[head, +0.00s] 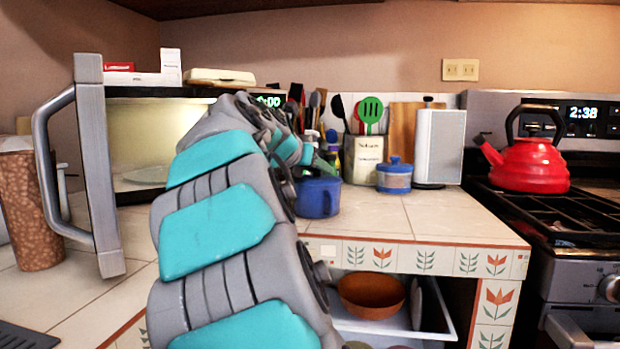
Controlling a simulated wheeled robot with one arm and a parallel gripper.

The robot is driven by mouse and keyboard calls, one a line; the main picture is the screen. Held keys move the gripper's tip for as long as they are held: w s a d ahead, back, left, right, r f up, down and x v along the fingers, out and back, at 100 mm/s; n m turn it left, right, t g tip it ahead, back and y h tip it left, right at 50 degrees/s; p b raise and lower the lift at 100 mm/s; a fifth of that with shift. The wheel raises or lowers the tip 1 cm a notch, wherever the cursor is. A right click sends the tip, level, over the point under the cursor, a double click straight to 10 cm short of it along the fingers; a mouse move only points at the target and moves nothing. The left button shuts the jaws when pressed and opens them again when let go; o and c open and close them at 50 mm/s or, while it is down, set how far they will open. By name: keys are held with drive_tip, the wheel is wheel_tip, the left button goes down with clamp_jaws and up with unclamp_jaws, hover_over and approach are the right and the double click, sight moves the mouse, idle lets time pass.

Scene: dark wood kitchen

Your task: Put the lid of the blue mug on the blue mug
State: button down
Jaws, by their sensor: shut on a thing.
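The blue mug (318,197) stands upright on the tiled counter, near its front edge. My gripper (306,168) is just above the mug, small and partly hidden behind my own arm. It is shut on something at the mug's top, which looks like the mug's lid. The lid's outline cannot be made out here, and I cannot tell whether it touches the rim. My arm covers the left side of the mug.
A blue lidded jar (394,177), a utensil crock (362,160) and a white speaker (439,148) stand right of the mug. The microwave door (95,165) is open at left. A drawer below holds an orange bowl (371,295). A red kettle (530,165) sits on the stove.

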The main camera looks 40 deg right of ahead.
drive_tip(key=shift+c, duration=2.1)
unclamp_jaws()
drive_tip(key=v, duration=1.2)
drive_tip(key=shift+p, duration=0.35)
drive_tip(key=shift+r, duration=0.1)
